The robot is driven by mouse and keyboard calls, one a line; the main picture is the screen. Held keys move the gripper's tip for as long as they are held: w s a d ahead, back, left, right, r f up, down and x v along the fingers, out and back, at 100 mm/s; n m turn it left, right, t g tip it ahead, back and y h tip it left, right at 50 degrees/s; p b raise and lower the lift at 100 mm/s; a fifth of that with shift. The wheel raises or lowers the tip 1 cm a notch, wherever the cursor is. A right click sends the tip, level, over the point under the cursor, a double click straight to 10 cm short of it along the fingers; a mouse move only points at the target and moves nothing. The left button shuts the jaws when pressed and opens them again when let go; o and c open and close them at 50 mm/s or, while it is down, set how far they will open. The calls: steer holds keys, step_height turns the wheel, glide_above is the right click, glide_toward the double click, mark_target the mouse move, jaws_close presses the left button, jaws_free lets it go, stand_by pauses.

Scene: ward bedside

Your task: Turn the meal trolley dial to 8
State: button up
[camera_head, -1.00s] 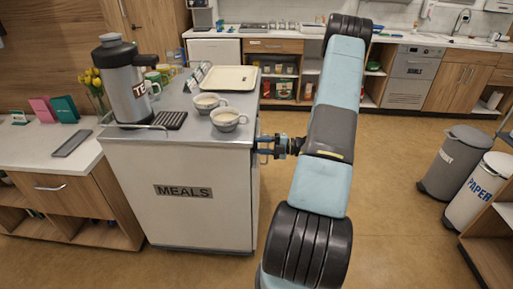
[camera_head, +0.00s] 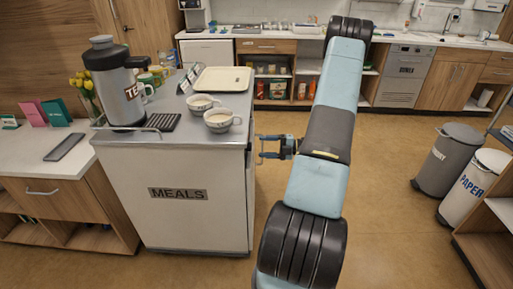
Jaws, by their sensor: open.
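The meal trolley (camera_head: 178,222) is a white cabinet with a grey top and a "MEALS" label on its front. Its dial does not show in this view; the trolley's right side is seen only at a steep angle. My gripper (camera_head: 262,147) is beside the trolley's right side, below the level of its top, with its fingers pointing left toward that side. The jaws are open and nothing shows between them. I cannot tell whether the fingertips touch the trolley.
Two bins (camera_head: 449,158), (camera_head: 478,187) stand at right. Floor right of my arm is open.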

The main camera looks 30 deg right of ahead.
steer(key=v, duration=0.9)
stand_by(0.3)
